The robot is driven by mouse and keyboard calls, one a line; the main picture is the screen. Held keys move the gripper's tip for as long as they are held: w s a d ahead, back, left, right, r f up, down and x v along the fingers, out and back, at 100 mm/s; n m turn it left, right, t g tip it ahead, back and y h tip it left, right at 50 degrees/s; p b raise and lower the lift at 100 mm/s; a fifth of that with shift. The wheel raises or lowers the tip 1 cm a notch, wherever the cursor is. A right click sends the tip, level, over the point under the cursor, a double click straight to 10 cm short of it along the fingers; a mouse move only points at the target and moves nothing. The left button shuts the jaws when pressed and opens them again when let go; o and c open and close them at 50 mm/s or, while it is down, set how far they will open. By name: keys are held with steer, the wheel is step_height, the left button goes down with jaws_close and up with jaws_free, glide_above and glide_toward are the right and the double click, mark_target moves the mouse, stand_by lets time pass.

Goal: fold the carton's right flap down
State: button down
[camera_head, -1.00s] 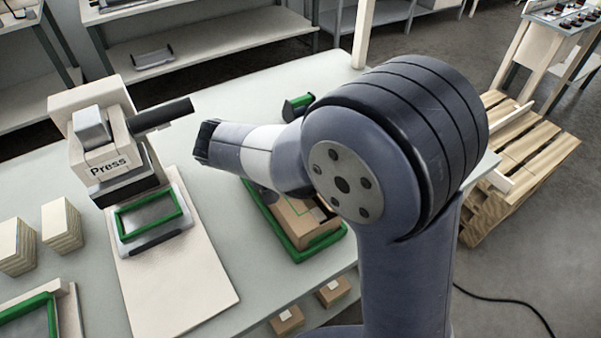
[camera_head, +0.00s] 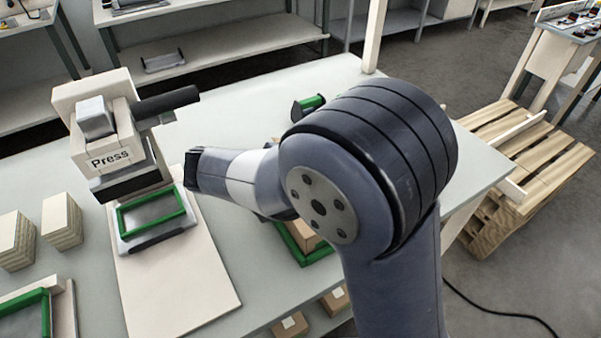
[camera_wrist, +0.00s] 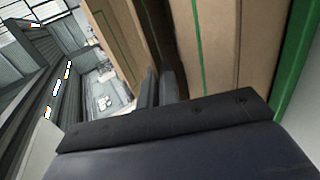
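The brown cardboard carton (camera_head: 304,236) sits in a green-rimmed tray (camera_head: 312,256) on the table. In the head view my arm covers most of it, so its flaps cannot be told apart there. In the wrist view, tan carton panels with thin green lines fill the upper middle, one panel (camera_wrist: 237,45) on the right and another (camera_wrist: 121,38) on the left. My gripper (camera_wrist: 160,88) shows two dark fingers close together, low between these panels. It looks shut, with nothing clearly held. Whether it touches a panel cannot be told. The head view hides the fingertips.
A press (camera_head: 110,140) with a dark handle stands left of my arm, on a pale board (camera_head: 180,285). A green-handled tool (camera_head: 309,104) lies behind the arm. Stacked blocks (camera_head: 62,220) stand at left. A wooden pallet (camera_head: 525,165) is on the floor at right.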

steer(key=c, duration=1.6)
jaws_free()
steer(key=shift+c, duration=0.2)
